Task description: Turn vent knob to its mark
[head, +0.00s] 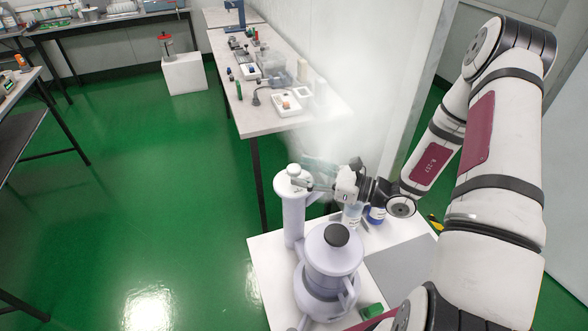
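A pale lilac apparatus stands on a white table (262,262). It has a tall slim column (293,220) and a wider round body (332,260) with a black knob (337,235) on top. A small light knob (294,170) tops the slim column; I cannot tell for sure which knob is the vent knob. No mark is readable. My gripper (306,184) reaches in from the right, its fingers level with the column's top and at or very near the small knob. Contact and finger gap are too small to make out.
A grey mat (400,262) and a green object (372,311) lie at the right and front. A long bench (262,122) with small items is behind.

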